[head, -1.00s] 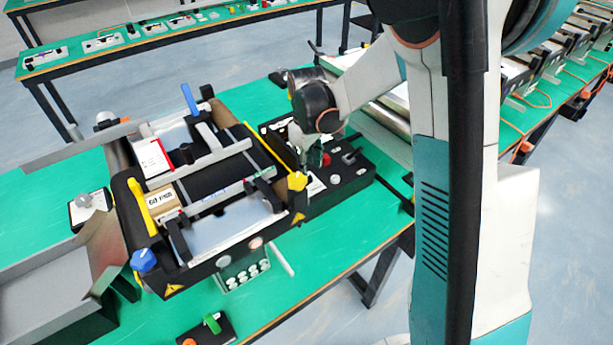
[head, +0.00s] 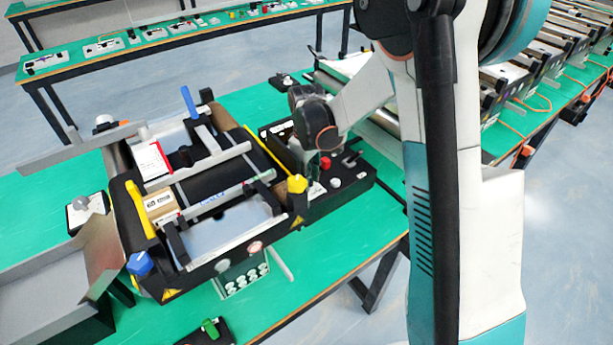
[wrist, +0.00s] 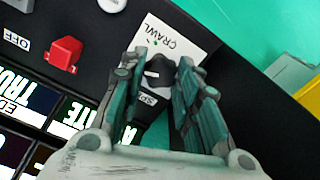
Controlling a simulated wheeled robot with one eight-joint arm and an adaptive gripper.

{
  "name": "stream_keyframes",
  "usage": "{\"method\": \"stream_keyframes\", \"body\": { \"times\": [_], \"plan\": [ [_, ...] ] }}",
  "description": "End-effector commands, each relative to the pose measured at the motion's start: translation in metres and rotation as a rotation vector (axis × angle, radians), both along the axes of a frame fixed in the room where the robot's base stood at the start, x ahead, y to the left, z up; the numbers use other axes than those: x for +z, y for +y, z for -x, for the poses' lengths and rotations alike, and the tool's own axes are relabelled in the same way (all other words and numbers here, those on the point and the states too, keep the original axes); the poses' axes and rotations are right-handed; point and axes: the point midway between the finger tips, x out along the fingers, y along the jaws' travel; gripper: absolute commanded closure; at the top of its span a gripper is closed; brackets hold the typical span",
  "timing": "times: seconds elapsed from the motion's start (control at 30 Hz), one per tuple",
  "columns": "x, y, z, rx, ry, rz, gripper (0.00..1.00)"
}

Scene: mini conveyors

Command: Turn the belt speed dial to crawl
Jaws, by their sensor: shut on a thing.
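The speed dial (wrist: 160,72) is a dark knob on a white label plate (wrist: 178,42) in the wrist view. The plate reads CRAWL near a small green mark. My gripper (wrist: 163,76) has its two green-grey fingers on either side of the knob, shut on it. The fingers hide part of the plate and the knob's pointer, so I cannot tell its exact setting. In the head view my gripper (head: 313,168) reaches down onto the black control box (head: 345,188); the dial is hidden there.
A red switch (wrist: 65,53) beside an OFF label and a pale round button (wrist: 112,4) sit on the same panel. Green table (head: 340,250) lies clear in front.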

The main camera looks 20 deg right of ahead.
Motion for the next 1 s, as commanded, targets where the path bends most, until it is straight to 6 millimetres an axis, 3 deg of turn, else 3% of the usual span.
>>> {"method": "stream_keyframes", "body": {
  "times": [0.37, 1.0],
  "plan": [
    [-0.0003, -0.0001, 0.0000, -0.111, 0.000, 0.000, 0.94],
    [-0.0003, 0.0000, 0.0002, -0.686, 0.000, 0.000, 0.94]
  ]
}}
